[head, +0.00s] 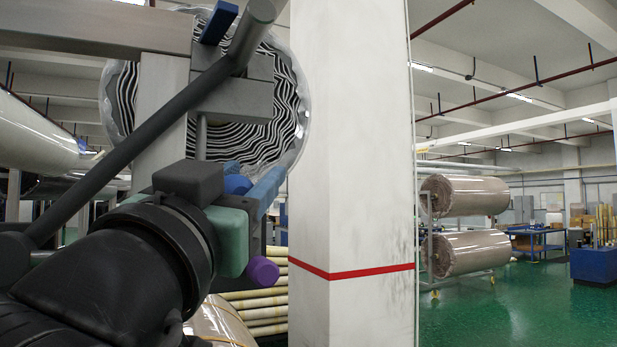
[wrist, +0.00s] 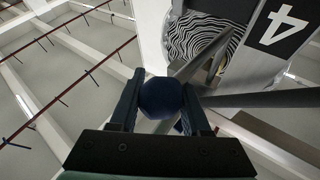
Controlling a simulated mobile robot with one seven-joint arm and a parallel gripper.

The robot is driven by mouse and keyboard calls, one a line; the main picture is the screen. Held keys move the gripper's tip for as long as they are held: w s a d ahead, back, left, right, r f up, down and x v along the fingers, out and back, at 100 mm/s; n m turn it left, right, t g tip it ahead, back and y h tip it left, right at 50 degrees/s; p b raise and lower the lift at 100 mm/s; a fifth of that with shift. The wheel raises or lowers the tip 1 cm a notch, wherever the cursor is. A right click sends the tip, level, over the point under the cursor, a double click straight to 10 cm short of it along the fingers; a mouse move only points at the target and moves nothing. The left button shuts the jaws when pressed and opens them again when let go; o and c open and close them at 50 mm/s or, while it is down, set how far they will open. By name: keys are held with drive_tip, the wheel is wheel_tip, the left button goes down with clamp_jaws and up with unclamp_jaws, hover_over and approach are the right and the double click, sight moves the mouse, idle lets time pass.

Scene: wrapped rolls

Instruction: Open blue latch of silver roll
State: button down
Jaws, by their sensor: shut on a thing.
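The roll (head: 285,120) hangs at upper left in the head view, its end showing black and white wavy layers under clear wrap; the end also shows in the wrist view (wrist: 190,38). Grey bars and a bracket cross in front of it. My gripper (head: 248,184) is below the roll's end. In the wrist view its two dark fingers (wrist: 163,105) are closed around a dark blue rounded knob (wrist: 162,97), which appears to be the blue latch's handle. In the head view the knob (head: 237,184) is partly hidden by my gripper. Another blue piece (head: 219,22) sits above, on the bracket.
A white pillar (head: 350,150) with a red stripe stands close to the right of my gripper. A purple knob (head: 262,270) shows just below my gripper. A grey plate marked 4 (wrist: 275,35) is at upper right in the wrist view. Green floor (head: 510,310) lies open at right.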

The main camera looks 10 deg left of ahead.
drive_tip(key=c, duration=0.7)
unclamp_jaws()
drive_tip(key=shift+w+d+f, duration=0.1)
drive_tip(key=shift+w+f, duration=0.1)
drive_tip(key=o, duration=0.3)
drive_tip(key=shift+w+f, duration=0.1)
drive_tip(key=shift+w, duration=0.2)
drive_tip(key=shift+s+f, duration=0.1)
drive_tip(key=shift+s, duration=0.3)
drive_tip(key=b+v, duration=0.4)
drive_tip(key=v, duration=0.8)
drive_tip(key=shift+s, duration=0.2)
